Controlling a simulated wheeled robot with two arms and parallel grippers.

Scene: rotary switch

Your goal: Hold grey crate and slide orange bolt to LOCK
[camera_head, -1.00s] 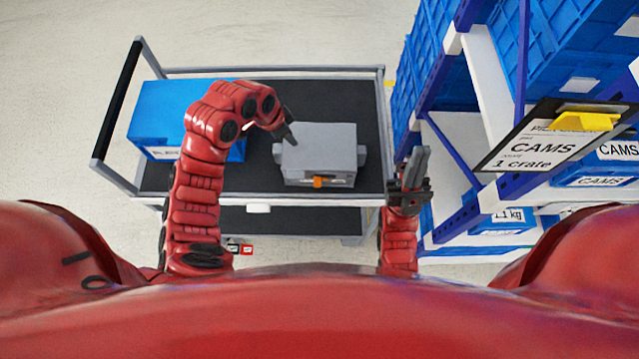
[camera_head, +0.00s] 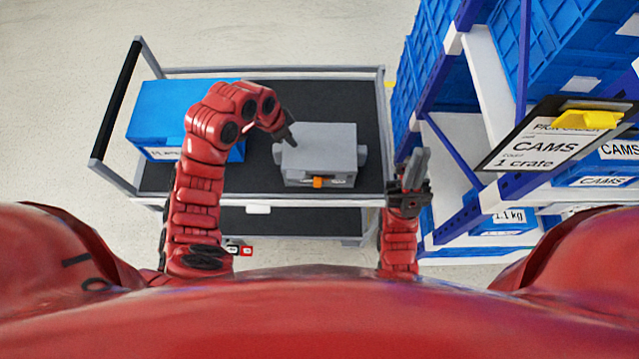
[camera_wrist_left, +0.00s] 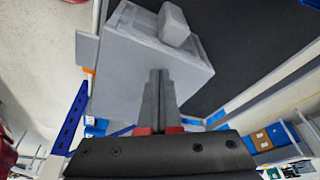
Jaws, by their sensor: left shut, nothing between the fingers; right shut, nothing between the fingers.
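The grey crate (camera_head: 322,150) stands on the dark top of the cart, right of its middle. The orange bolt (camera_head: 318,182) is at the middle of the crate's near face. My left gripper (camera_head: 291,142) is shut and empty, with its tips at the top left of the crate. In the left wrist view its shut fingers (camera_wrist_left: 158,95) lie over the crate (camera_wrist_left: 130,60); I cannot tell whether they touch. My right gripper (camera_head: 417,168) is shut and empty, to the right of the crate, by the cart's right edge. The LOCK marking is too small to read.
A blue crate (camera_head: 160,110) stands on the cart's left side. A blue shelf rack (camera_head: 450,130) with blue bins and a CAMS sign (camera_head: 548,142) rises close on the right. The cart's handle (camera_head: 120,98) is at the left. The dark cart top (camera_head: 310,98) is clear behind the grey crate.

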